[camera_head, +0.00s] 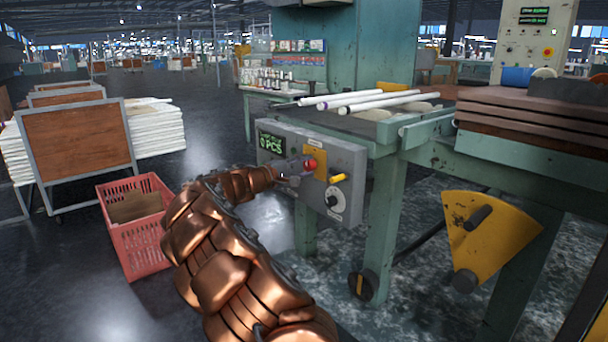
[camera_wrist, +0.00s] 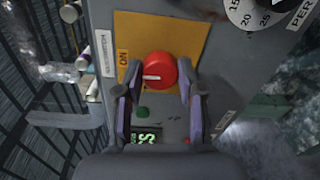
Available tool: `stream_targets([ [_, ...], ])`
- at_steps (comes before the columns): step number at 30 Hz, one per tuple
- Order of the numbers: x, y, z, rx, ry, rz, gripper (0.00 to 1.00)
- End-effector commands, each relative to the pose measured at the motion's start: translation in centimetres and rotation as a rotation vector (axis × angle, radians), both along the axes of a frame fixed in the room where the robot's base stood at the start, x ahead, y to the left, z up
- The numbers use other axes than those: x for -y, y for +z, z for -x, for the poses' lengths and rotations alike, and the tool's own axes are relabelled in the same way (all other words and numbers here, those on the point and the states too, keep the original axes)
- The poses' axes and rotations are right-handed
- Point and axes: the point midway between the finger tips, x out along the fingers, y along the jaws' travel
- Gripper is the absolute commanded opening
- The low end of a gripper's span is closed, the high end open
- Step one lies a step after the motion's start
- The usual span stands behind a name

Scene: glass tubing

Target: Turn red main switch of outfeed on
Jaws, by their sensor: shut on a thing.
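The red main switch (camera_head: 311,164) is a round knob on a yellow plate (camera_head: 320,158) on the front of a grey control box (camera_head: 348,160). In the wrist view the red switch (camera_wrist: 156,68) sits between my two finger pads, its white mark lying roughly crosswise. The yellow plate (camera_wrist: 190,35) carries a word reading "ON" at its left. My gripper (camera_head: 298,173) reaches the box from the left and is shut on the switch. In the wrist view my gripper (camera_wrist: 159,82) has one finger on each side of the knob. The fingers partly hide the knob's sides.
The box also holds a green display (camera_head: 271,142) reading "0 PCS", a yellow knob (camera_head: 338,177) and a white dial (camera_head: 334,202). White tubes (camera_head: 365,100) lie on the green machine table above. A red crate (camera_head: 135,225) stands on the floor at left.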

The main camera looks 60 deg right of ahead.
Motion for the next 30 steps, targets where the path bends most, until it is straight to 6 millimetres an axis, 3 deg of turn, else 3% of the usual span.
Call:
stream_targets([
  [17,-0.01,0.04,-0.07,0.035,0.002,0.009,0.04],
  [18,-0.01,0.05,-0.07,0.035,0.002,0.009,0.39],
  [25,0.00,0.03,-0.01,0.034,0.001,0.009,0.63],
  [30,0.01,0.01,0.01,0.034,0.000,0.009,0.64],
])
